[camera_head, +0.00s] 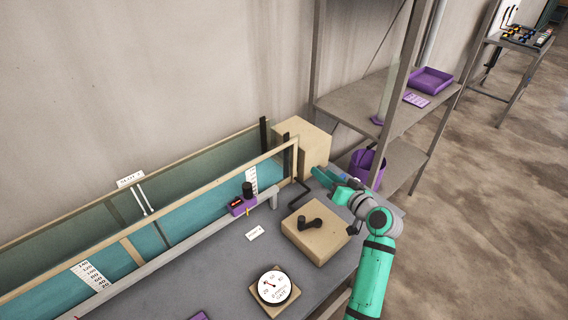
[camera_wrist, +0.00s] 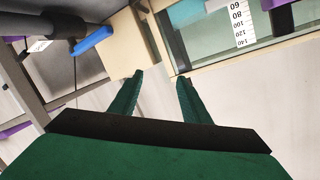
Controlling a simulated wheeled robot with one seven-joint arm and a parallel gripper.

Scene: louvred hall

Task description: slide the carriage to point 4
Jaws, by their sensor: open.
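The carriage (camera_head: 238,207) is a small purple block with a black knob (camera_head: 247,189) on top. It sits on a long grey rail (camera_head: 185,247) along the front of a glass-sided water tank, near the rail's right end. A small white label (camera_head: 255,233) lies on the bench just in front of the carriage; its writing is too small to read. My gripper (camera_head: 322,178) is open and empty, to the right of the carriage and apart from it. In the wrist view its two green fingers (camera_wrist: 159,77) stand apart with nothing between them.
A beige box with a black handle (camera_head: 317,245) and a round dial (camera_head: 272,287) stand on the bench. The tank (camera_head: 190,215) has white scales (camera_head: 91,275). A beige block (camera_head: 303,143) stands at the tank's right end. A shelf (camera_head: 365,103) with purple trays is behind my arm.

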